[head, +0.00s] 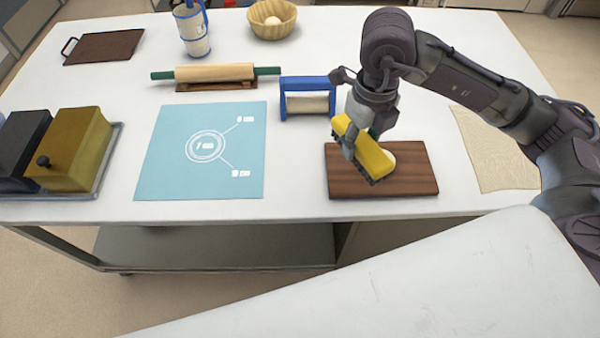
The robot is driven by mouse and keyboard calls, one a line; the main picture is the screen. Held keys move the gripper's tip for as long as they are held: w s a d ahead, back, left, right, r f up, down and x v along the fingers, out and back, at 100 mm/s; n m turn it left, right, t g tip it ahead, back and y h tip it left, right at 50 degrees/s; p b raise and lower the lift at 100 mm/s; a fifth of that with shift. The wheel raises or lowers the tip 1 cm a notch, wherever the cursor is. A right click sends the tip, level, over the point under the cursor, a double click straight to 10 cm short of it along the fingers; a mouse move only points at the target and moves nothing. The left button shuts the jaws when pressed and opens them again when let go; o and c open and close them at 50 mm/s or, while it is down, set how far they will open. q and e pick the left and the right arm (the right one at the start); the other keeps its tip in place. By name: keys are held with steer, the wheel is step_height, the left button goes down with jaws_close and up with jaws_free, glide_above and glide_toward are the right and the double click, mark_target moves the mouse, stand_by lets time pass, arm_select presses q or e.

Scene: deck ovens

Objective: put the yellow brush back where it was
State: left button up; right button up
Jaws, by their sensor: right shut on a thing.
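The yellow brush (367,150) has a yellow block and dark bristles at its lower edge. My right gripper (352,142) is shut on it and holds it tilted over the brown wooden board (410,180). A small pale round thing, partly hidden behind the brush, shows at the board. I cannot tell whether the bristles touch the board. My left gripper is not in view.
A blue-framed holder (307,84) stands just left of the board's back. A blue mat (180,170), a rolling pin (215,73) on a rest, a wooden bowl (272,20) and yellow box (85,150) lie further left. A beige cloth (495,150) is right. White table is clear between.

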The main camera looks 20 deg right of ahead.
steer(key=shift+m, duration=0.4)
steer(key=w+a+f+p, duration=0.1)
steer(key=w+a+f, duration=0.1)
steer(key=a, duration=0.1)
steer(key=w+a+f+p, duration=0.1)
steer(key=w+a+f, duration=0.1)
steer(key=a, duration=0.1)
steer(key=w+a+f+p, duration=0.1)
steer(key=w+a+f, duration=0.1)
steer(key=a, duration=0.2)
steer(key=shift+f+p, duration=0.4)
step_height(320, 180, down, 4)
steer(key=shift+r+p, duration=0.1)
steer(key=shift+p, duration=0.65)
steer(key=shift+f, duration=0.2)
steer(key=shift+f, duration=0.1)
steer(key=shift+f+b, duration=0.15)
steer(key=shift+b, duration=0.15)
steer(key=o, duration=1.1)
